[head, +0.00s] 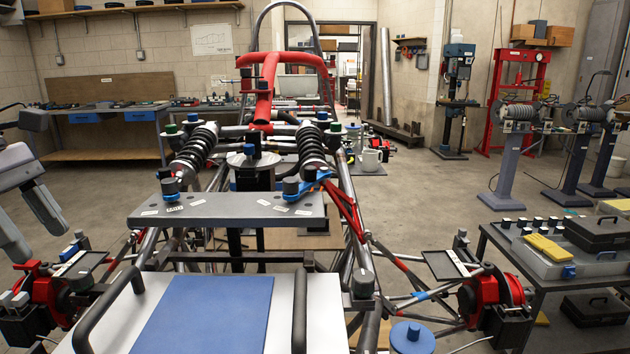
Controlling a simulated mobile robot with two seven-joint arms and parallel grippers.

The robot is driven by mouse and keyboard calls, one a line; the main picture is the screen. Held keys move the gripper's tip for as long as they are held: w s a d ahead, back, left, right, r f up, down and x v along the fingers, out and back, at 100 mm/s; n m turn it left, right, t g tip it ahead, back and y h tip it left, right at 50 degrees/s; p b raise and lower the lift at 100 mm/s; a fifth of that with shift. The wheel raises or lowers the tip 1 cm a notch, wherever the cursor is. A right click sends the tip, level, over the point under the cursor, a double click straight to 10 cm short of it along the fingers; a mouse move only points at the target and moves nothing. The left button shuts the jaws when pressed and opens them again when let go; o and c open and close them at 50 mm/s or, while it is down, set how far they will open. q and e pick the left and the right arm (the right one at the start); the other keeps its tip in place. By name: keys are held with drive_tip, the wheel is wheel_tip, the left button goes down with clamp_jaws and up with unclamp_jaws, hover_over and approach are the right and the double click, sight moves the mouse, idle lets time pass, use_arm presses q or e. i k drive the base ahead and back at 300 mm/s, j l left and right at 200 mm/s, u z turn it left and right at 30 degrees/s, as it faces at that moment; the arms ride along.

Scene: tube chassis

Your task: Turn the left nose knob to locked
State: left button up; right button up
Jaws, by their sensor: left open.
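A grey nose plate (235,207) lies across the front of the tube chassis. The left nose knob (170,187), a dark grey cylinder, stands near the plate's left end, with small white labels beside it. Their text is too small to read, so I cannot tell the knob's setting. A similar right knob (291,188) stands near the plate's right end, next to a blue piece. My left gripper (40,243) is at the left edge of the view, open and empty, fingers pointing down. It is well to the left of the left knob and apart from it. My right gripper is not in view.
Two black coil springs (197,146) rise behind the plate. A white panel with a blue pad (205,315) and black handles lies in front. A red hub (55,292) is below my left gripper. A dark cart (560,275) with cases stands at right.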

sight(364, 282)
drive_tip(key=k, duration=0.95)
